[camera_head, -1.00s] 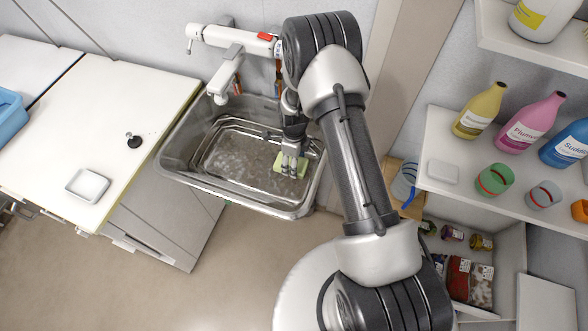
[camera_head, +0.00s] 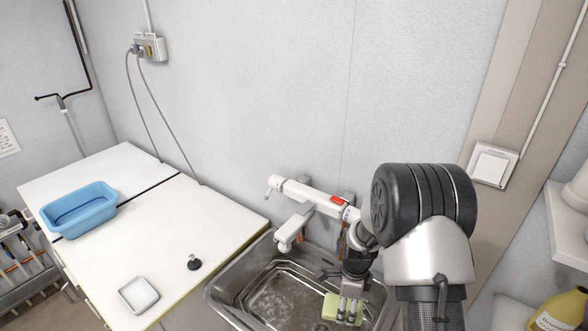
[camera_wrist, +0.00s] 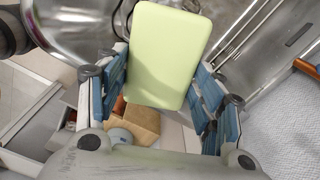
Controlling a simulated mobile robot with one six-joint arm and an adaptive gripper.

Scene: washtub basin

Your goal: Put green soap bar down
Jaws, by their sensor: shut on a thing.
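The green soap bar (camera_head: 341,309) is a pale green block with rounded edges. My gripper (camera_head: 350,311) is shut on it, over the right part of the sink basin (camera_head: 234,290). In the wrist view the soap bar (camera_wrist: 166,54) sits between the two blue-padded fingers of my gripper (camera_wrist: 160,88). I cannot tell from these views how far the soap is above the basin. A small white square dish (camera_head: 138,295) lies on the white counter left of the sink and looks empty.
A black sink plug (camera_head: 194,262) stands on the counter (camera_head: 170,240) near the dish. A blue tub (camera_head: 79,209) sits further left. The white faucet (camera_head: 311,205) reaches over the back of the sink. A yellow bottle (camera_head: 562,311) is at the lower right. Much of the counter is clear.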

